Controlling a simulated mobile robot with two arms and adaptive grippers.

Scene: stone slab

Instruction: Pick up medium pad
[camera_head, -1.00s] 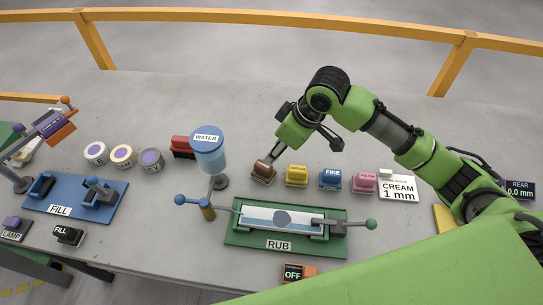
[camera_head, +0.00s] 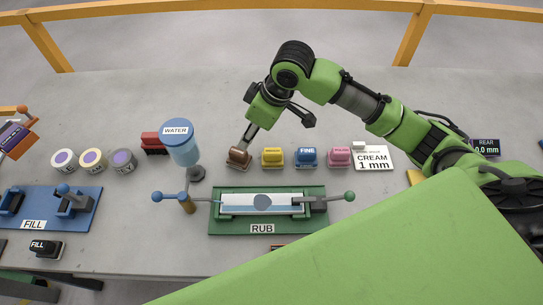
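The yellow pad (camera_head: 272,157) sits in the row of pads on the slab; its label is too small to read surely, but it lies between a brown pad (camera_head: 239,156) and the blue pad marked FINE (camera_head: 307,157). My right gripper (camera_head: 277,136) is open, with its fingers wide apart and nothing between them. It hangs above the row; its left finger appears over the brown pad and its right finger ends above the blue one. I cannot tell whether the left finger touches the brown pad. My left gripper is not in view.
A pink pad (camera_head: 339,157) and a CREAM 1 mm card (camera_head: 373,157) stand to the right. The green RUB fixture (camera_head: 225,229) lies in front. A WATER container (camera_head: 181,148) stands left, and the blue FILL base (camera_head: 87,222) lies farther left. The slab behind the pads is clear.

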